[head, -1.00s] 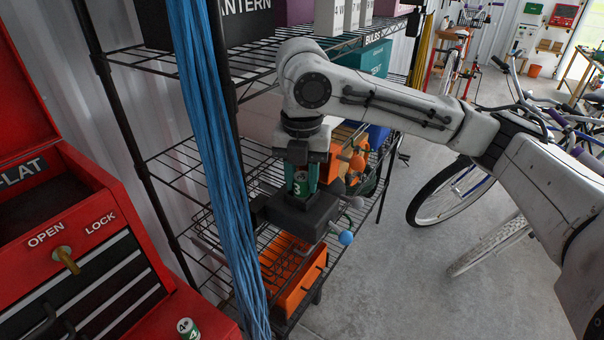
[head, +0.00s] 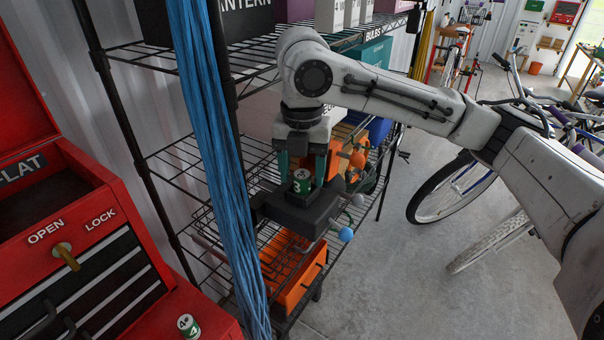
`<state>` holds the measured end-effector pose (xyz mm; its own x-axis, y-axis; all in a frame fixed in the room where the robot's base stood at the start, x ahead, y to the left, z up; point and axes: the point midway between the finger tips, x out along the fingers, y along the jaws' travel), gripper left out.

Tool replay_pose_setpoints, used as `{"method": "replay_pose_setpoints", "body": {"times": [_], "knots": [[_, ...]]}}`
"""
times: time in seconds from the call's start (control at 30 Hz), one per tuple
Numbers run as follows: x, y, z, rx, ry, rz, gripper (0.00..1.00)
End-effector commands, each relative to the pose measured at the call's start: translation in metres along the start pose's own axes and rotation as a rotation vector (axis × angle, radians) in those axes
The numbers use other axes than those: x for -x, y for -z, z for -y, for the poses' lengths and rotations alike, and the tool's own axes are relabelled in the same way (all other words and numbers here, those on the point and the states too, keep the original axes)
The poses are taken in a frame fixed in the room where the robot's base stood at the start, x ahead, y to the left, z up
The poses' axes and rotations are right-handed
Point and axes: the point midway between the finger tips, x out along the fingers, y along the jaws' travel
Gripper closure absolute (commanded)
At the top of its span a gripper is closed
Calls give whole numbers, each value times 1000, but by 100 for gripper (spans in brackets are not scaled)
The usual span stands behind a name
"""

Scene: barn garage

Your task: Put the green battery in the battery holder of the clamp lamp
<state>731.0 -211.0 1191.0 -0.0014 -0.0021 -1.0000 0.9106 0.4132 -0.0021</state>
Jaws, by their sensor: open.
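A green battery (head: 302,183) marked 3 stands upright in the black battery holder (head: 290,213), with its upper part and pale top showing. The holder is on the wire shelf; knobs and a blue ball end (head: 346,235) stick out near its right side, and I cannot make out the rest of the clamp lamp. My gripper (head: 302,172) points down over the battery. Its teal fingers are open, one on each side of the battery's top, and look apart from it. The battery's lower part is hidden inside the holder.
Blue cords (head: 207,150) hang beside the rack's black post. An orange bin (head: 292,280) sits below the holder.

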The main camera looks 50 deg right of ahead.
Motion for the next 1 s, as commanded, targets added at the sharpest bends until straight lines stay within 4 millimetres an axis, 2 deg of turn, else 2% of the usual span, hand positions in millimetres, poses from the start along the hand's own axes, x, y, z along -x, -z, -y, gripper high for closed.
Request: {"method": "replay_pose_setpoints", "body": {"times": [0.4, 0.5, 0.7, 1.0], "knots": [[82, 0, 0, 0, -1, 4, 41], [96, 0, 0, -1, -1, 2, 41], [110, 0, 0, 0, -1, 0, 41], [111, 0, 0, 1, -1, -1, 41]]}}
